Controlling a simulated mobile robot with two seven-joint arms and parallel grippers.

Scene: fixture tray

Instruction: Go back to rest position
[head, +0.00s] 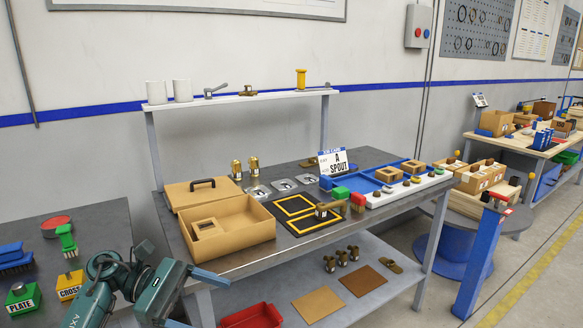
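Teal links of my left arm (158,288) show at the lower left, in front of the bench's left end. A slim blue-grey piece (210,277) juts from the arm towards the bench edge. I cannot tell whether it is a finger of my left gripper, and no clear pair of fingertips shows. My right arm and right gripper are out of the picture. A blue tray (364,182) stands on the grey bench (262,262). An open cardboard box (232,245) holds a small brown frame. A black mat with yellow outlines (289,225) carries a brass part (329,210) at its right.
A sign reading "A SPOUT" (334,162) stands behind the blue tray. Green and red blocks sit near it. A raised white shelf (235,100) holds two white cups. A red bin (252,317) lies below. A dark table (95,222) with coloured brushes stands left.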

